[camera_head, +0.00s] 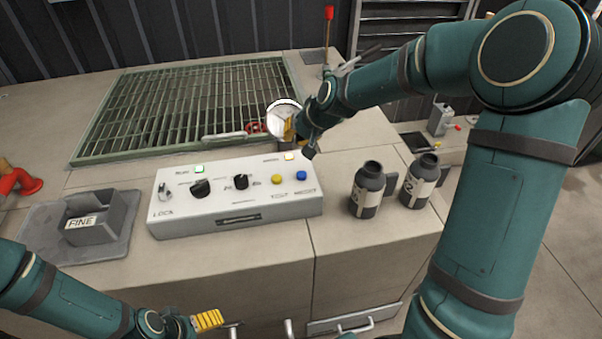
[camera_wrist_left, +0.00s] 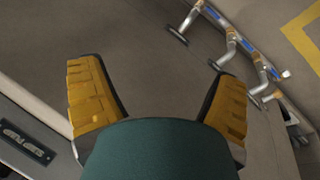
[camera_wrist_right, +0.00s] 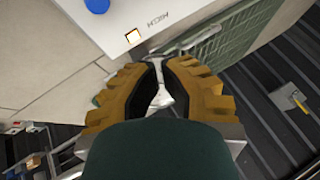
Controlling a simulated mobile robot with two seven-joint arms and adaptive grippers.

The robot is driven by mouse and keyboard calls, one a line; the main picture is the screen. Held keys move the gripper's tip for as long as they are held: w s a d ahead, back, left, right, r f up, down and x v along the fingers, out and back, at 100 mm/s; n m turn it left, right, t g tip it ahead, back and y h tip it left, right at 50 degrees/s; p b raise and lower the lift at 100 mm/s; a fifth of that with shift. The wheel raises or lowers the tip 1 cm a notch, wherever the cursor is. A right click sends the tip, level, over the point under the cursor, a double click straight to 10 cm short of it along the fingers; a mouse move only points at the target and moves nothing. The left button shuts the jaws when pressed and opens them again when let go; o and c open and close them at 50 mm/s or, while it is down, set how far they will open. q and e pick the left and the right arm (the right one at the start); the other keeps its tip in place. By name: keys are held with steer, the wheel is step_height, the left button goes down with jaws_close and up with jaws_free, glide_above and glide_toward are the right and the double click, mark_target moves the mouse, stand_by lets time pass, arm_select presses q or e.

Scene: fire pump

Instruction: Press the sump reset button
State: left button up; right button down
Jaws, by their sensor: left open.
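The white control panel (camera_head: 235,198) sits on the counter. A yellow button (camera_head: 277,180) and a blue button (camera_head: 301,175) are at its right side; their small labels are hard to read. The blue button also shows at the top of the right wrist view (camera_wrist_right: 97,4). My right gripper (camera_head: 291,128) is behind the panel's right end, above the counter. Its fingers are close together around the thin silver stem of a round, pale disc tool (camera_head: 283,119); the stem shows between them (camera_wrist_right: 158,88). My left gripper (camera_wrist_left: 155,75) is open and empty, low in front of the counter.
Two dark bottles (camera_head: 368,190) (camera_head: 417,181) stand right of the panel. A grey bin marked FINE (camera_head: 105,222) is on a tray at left. A green grating (camera_head: 180,105) lies behind the panel. Drawer handles (camera_head: 340,325) are below the counter's front edge.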

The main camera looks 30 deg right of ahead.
mark_target(302, 175)
steer(key=shift+f+b, duration=3.05)
steer(key=shift+f, duration=1.35)
steer(key=shift+f, duration=0.1)
steer(key=shift+f, duration=0.35)
steer(key=shift+f, duration=0.55)
steer(key=shift+r, duration=0.1)
steer(key=shift+r+p, duration=0.6)
steer(key=shift+r, duration=0.3)
